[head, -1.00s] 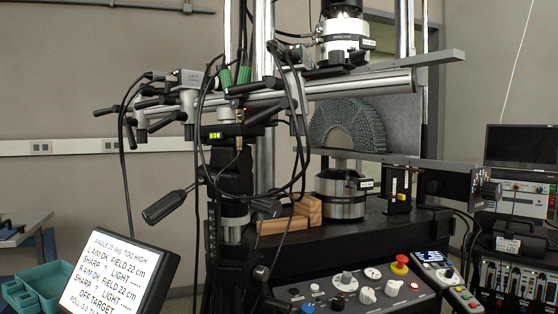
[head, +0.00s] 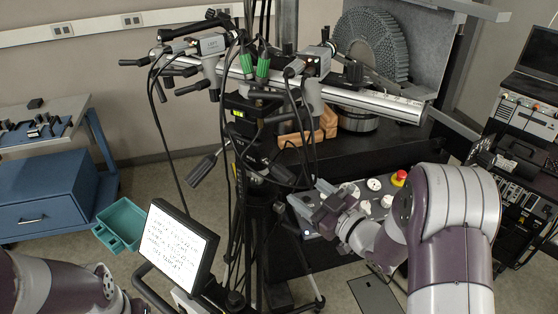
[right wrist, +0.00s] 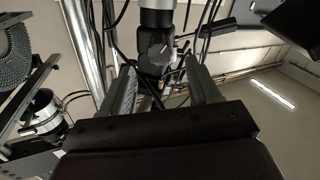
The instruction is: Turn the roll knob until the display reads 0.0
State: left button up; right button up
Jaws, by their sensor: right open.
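The display (head: 175,250) is a white screen in a black frame at lower left in the head view; its text is too small to read now. The camera stand (head: 250,130) rises in the middle, with black handles and hanging cables. My right gripper (head: 308,196) is open and empty, just right of the stand's column. In the right wrist view its two fingers (right wrist: 160,90) point toward the stand head, where a grey knob (right wrist: 158,52) shows beyond and between the fingertips, apart from them. I cannot tell whether it is the roll knob. My left gripper is out of view.
A control panel (head: 350,192) with knobs and a red stop button (head: 399,177) lies behind my right gripper. A silver crossbar (head: 350,95) with cameras spans above. Cables (head: 230,170) hang around the stand. A teal bin (head: 122,222) and blue cabinet (head: 50,200) stand at left.

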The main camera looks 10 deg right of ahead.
aim_at(279, 171)
jog(key=p+x, duration=0.2)
jog(key=x, duration=0.8)
jog(key=shift+w+a, duration=0.1)
jog(key=c, duration=1)
